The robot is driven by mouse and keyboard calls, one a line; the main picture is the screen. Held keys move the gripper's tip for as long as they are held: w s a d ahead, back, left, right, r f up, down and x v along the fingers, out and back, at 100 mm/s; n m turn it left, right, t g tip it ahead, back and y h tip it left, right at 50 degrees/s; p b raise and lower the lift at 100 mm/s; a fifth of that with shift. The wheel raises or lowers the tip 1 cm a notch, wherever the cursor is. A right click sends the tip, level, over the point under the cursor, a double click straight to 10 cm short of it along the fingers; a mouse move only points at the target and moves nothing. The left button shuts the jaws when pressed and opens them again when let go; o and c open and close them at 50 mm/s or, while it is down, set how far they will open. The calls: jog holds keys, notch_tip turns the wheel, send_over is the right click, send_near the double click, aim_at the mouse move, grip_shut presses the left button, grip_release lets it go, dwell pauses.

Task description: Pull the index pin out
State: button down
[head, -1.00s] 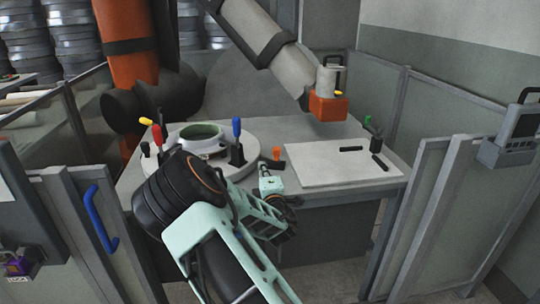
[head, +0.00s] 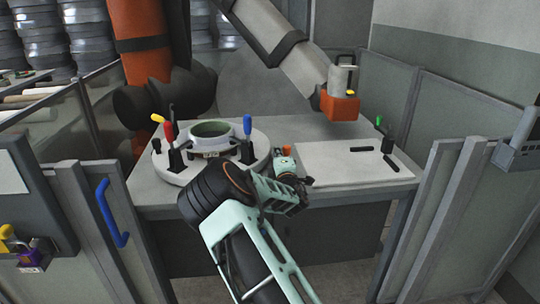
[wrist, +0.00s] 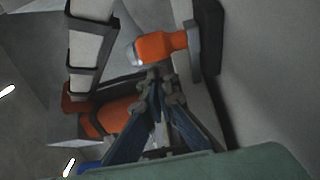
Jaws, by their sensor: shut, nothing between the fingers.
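The index pin (head: 287,150) shows as a small orange handle at the right edge of the round turntable, partly covered by my wrist in the head view. In the wrist view its orange grip (wrist: 160,46) lies sideways, with a pale tip at the left and a dark grey block at the right. My gripper (wrist: 157,80) has its fingertips together and empty, just below the orange grip in the picture. I cannot tell whether they touch it. In the head view my fingers are hidden by my own wrist.
The turntable (head: 185,175) carries a pale green ring mould (head: 209,130) and upright clamps with blue (head: 248,121), red and yellow handles. A white board (head: 345,172) with black bars lies to the right. A large robot's orange tool (head: 340,106) hangs above. Fence panels flank the table.

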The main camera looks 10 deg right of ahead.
aim_at(288, 152)
jog(key=shift+s+d, duration=0.2)
jog(key=shift+d, duration=0.35)
jog(key=shift+s+d+f+b, duration=0.1)
jog(key=shift+s+d+b, duration=0.2)
jog(key=shift+d, duration=0.45)
jog(key=shift+s+d+b, duration=0.2)
jog(key=shift+s+d, duration=0.05)
jog(key=shift+d, duration=0.45)
